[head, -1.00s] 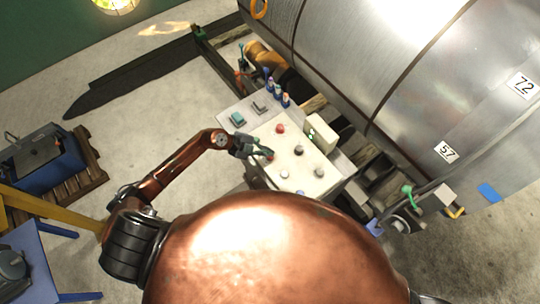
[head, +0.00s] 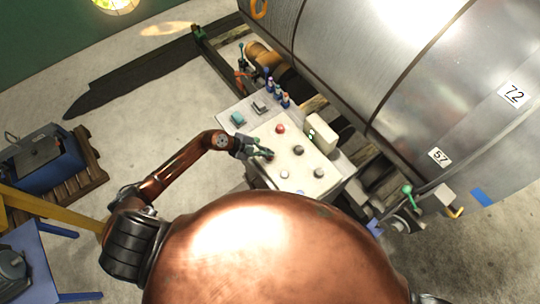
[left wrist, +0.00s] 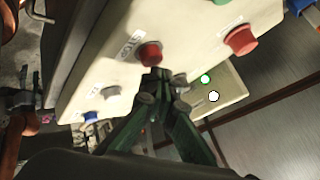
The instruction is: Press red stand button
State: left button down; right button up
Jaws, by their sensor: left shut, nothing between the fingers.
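A pale control panel (head: 310,171) stands beside the big metal cylinder. A second, larger red button (left wrist: 240,40) is farther right; in the head view a red button (head: 280,129) shows near the panel's far edge. My left gripper (head: 268,154) is shut and empty, its fingertips at the panel's left side. In the left wrist view the fingertips (left wrist: 156,76) are close to the first red button; I cannot tell whether they touch it. My right gripper is out of view.
Grey knobs (head: 298,150) and a pale box (head: 321,134) are near the fingers. The metal cylinder (head: 400,60) fills the upper right. A blue machine (head: 45,165) on a pallet stands left. Concrete floor (head: 150,125) is open left of the panel.

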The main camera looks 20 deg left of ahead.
pick_arm(q)
jog(key=shift+f, duration=0.55)
dwell(0.5)
dwell(0.4)
jog(key=shift+r+p, duration=0.95)
jog(key=shift+p, duration=0.15)
notch_tip(320, 180, up, 5)
jog(key=p, duration=0.6)
jog(key=shift+r, duration=0.1)
